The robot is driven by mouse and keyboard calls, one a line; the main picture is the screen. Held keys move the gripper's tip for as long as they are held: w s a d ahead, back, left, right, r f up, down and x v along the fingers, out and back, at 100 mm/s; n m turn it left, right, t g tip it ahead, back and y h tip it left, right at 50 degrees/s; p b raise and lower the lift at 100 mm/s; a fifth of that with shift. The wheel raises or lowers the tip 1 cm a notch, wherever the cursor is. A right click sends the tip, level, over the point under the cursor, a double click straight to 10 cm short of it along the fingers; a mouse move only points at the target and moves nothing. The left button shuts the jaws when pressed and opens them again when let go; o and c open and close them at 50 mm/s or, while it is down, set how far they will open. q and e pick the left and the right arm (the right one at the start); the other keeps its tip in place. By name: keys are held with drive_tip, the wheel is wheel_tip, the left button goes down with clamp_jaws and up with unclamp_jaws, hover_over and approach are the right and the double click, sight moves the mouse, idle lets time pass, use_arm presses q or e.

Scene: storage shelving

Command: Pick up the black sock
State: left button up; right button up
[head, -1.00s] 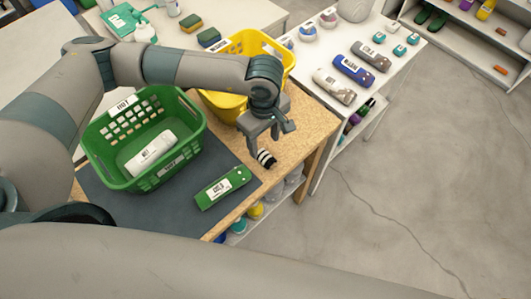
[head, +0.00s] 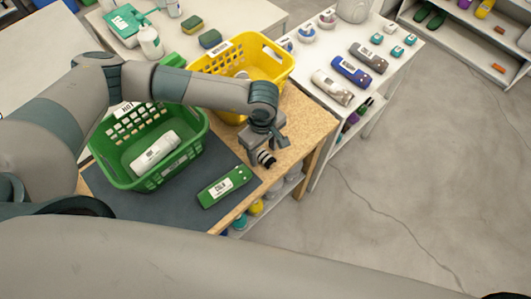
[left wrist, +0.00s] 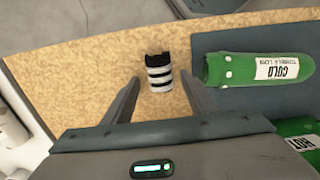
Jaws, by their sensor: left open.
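The black sock (head: 266,158) is a small roll with white stripes on the wooden table top. In the left wrist view the black sock (left wrist: 159,72) lies on the wood between the finger lines, near the fingertips. My left gripper (head: 269,149) is above the sock, pointing down at it. In the left wrist view its two fingers (left wrist: 162,85) are apart, with the sock between them and a gap on each side. In the head view the gripper partly hides the sock. My right gripper does not show.
A green bottle-like item labelled COLD (head: 224,186) lies on the dark mat (head: 150,208) near the sock. A green basket labelled HOT (head: 196,143) and a yellow basket (head: 281,66) stand behind. A white table (head: 345,112) holds several rolls. The wooden table edge is close to the sock.

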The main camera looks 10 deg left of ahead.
use_arm(q)
drive_tip(key=shift+f, duration=0.25)
drive_tip(key=c, duration=1.1)
drive_tip(key=shift+r, duration=0.1)
